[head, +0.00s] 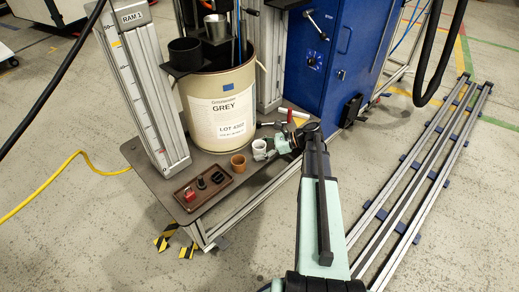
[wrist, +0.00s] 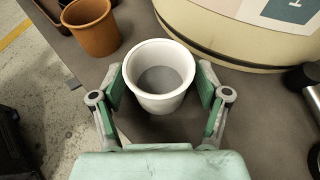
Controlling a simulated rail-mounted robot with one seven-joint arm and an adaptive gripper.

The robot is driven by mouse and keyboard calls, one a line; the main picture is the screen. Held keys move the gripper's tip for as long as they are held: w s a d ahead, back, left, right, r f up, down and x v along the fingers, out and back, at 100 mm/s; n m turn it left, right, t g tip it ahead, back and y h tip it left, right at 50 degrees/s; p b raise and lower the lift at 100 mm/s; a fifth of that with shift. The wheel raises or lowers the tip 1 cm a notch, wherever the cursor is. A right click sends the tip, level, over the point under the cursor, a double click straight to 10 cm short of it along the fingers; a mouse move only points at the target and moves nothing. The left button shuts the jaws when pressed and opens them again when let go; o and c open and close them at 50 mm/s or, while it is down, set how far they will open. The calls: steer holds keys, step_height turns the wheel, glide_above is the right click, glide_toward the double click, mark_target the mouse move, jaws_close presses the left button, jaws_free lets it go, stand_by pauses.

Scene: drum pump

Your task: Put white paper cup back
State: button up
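The white paper cup (head: 259,147) stands upright on the dark platform, to the right of a brown cup and in front of the drum. In the wrist view the white cup (wrist: 160,78) sits between the two green finger pads of my gripper (wrist: 160,88). The cup looks empty, with a grey bottom. A pad is on each side of it, close to the rim, and narrow gaps show beside the tapering wall. The fingers are spread around the cup and do not look closed on it. In the head view my gripper (head: 267,152) reaches in from the right.
A brown cup (head: 238,164) stands close to the left. A brown tray (head: 216,196) with red and black items lies near the platform's front edge. The large drum (head: 218,110) stands close behind. A red-handled item (head: 290,117) and a white cylinder (head: 294,113) lie beyond my gripper.

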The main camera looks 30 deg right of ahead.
stand_by(0.3)
steer(key=shift+d+r, duration=0.15)
steer(key=shift+r, duration=0.15)
steer(key=p+v, duration=0.4)
steer(key=v, duration=0.7)
steer(key=shift+s+d, duration=0.2)
steer(key=shift+d, duration=0.1)
